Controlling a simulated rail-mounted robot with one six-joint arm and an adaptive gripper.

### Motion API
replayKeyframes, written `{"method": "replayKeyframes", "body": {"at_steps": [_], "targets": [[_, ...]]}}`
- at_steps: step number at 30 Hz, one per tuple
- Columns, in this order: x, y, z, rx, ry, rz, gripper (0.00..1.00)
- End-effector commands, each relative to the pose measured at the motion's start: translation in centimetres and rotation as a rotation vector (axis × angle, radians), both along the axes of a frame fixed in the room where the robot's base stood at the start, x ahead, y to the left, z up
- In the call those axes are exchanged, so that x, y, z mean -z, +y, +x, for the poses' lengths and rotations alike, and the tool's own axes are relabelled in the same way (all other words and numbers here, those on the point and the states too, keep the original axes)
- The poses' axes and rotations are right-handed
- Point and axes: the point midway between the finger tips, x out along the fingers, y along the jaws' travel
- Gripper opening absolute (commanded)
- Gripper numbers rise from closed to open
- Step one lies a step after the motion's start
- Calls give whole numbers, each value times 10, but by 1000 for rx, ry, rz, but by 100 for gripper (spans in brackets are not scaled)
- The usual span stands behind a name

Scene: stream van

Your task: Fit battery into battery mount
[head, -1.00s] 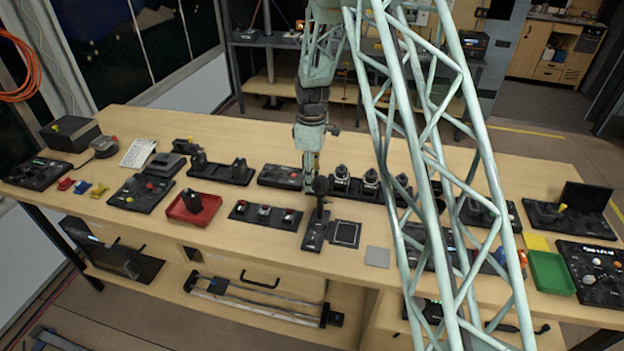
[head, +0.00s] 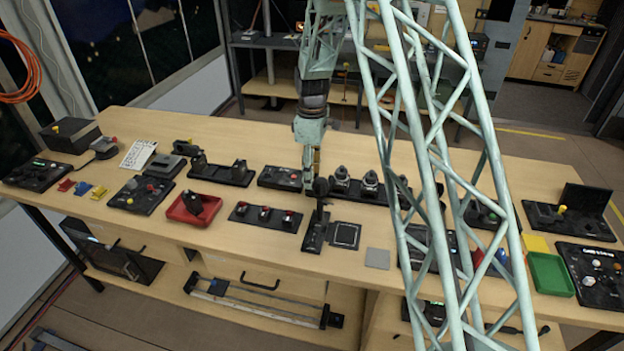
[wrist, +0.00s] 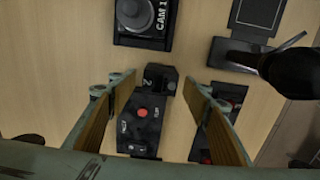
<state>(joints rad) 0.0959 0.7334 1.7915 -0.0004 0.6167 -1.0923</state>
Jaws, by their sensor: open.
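A dark block (head: 194,203) leans in the red tray (head: 211,218); it may be the battery, but I see no label. A black plate with upright dark blocks (head: 220,172) lies behind the tray and may be the battery mount. My gripper (head: 310,182) is open over the middle of the bench, away from the tray. In the wrist view, its two wood-coloured fingers (wrist: 160,84) stand apart. Between and below them is a black block marked 2 (wrist: 158,77), at the end of a black panel with a red button (wrist: 141,113). I cannot tell any contact.
A CAM 1 unit (wrist: 146,22) lies ahead of the fingers. A black microphone-like stalk (wrist: 290,72) stands to the right, close to my gripper. The bench's front strip (head: 250,245) is clear.

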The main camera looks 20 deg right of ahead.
Motion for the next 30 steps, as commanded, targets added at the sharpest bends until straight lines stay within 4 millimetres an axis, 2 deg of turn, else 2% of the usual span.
{"method": "replayKeyframes", "body": {"at_steps": [12, 18, 24, 30], "targets": [[-61, 0, 1, 0, -2, 0, 45], [-82, 0, 0, 0, -1, -1, 45], [-92, 0, 0, 0, 0, 0, 45], [-93, 0, 0, 0, 0, 0, 45]]}}
